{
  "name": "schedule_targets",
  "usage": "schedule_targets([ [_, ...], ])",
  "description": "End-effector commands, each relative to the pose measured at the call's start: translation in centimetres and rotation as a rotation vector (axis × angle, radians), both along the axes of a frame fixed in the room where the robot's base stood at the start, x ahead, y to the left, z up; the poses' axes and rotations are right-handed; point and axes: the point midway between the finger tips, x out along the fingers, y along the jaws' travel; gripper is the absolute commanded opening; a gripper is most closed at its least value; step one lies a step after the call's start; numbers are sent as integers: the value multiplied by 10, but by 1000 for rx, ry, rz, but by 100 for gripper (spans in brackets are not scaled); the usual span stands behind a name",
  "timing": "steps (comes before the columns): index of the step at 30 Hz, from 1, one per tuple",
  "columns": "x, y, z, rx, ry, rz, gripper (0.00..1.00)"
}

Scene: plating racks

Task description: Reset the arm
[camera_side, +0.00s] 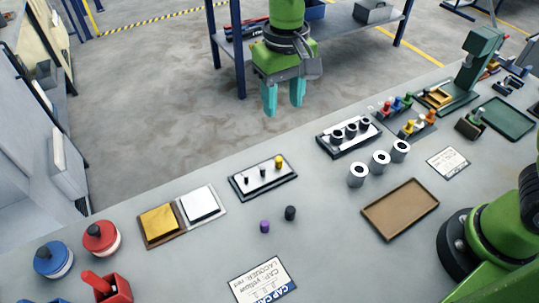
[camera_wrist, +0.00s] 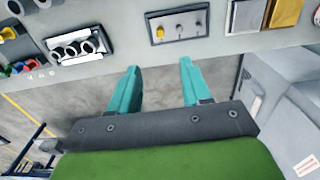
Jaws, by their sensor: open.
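My gripper (camera_side: 284,97) hangs from the green arm above and beyond the far edge of the grey workbench, in the side view. Its two teal fingers are apart with nothing between them. In the wrist view my gripper (camera_wrist: 158,88) also shows open, with bare floor below it and the bench edge ahead of its fingertips.
The bench (camera_side: 330,222) holds a small pin rack with a yellow cap (camera_side: 262,178), a rack of rings (camera_side: 349,136), several white cylinders (camera_side: 380,160), a brown tray (camera_side: 400,209), gold and white pads (camera_side: 160,223), and purple (camera_side: 265,227) and dark (camera_side: 290,213) caps. A shelf table (camera_side: 340,22) stands behind.

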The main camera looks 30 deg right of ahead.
Motion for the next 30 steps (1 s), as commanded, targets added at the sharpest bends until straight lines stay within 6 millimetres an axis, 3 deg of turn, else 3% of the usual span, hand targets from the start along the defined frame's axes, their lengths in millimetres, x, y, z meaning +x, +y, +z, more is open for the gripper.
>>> schedule_targets([
  [5,-11,-6,-13,28,-8,47,48],
  [11,-40,-60,10,126,-105,13,48],
  [21,-112,-159,37,260,-381,-182,48],
  [27,-143,-191,41,287,-515,-296,48],
  [30,-149,-200,46,290,-556,-329,48],
])
